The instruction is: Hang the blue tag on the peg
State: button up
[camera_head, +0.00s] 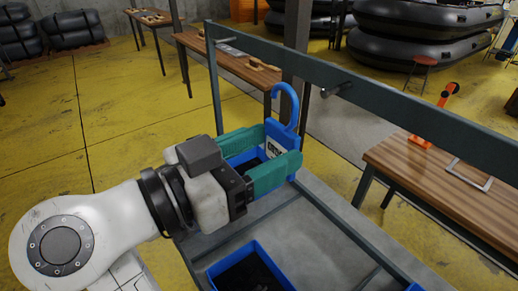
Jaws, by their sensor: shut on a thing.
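The blue tag (284,134) has a hook at its top and a white label with dark print. My gripper (281,153) has green fingers and is shut on the tag's body, with the hook standing upright above the fingers. The peg (337,90) is a short dark metal rod on the grey-green crossbar (385,100). The hook appears apart from the peg; the depth gap is hard to judge. The lower part of the tag is hidden by the fingers.
A blue bin (246,257) with dark contents sits below on the metal frame, and another blue bin is partly hidden behind my gripper. A wooden bench (440,185) with an orange tool (430,125) stands at right. Black boats (425,45) are stacked behind.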

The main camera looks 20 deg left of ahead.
jog(key=f+x, duration=0.1)
jog(key=x, duration=0.8)
jog(key=shift+w+d+f, duration=0.25)
jog(key=shift+f, duration=0.1)
dwell(0.8)
dwell(0.4)
jog(key=o, duration=1.2)
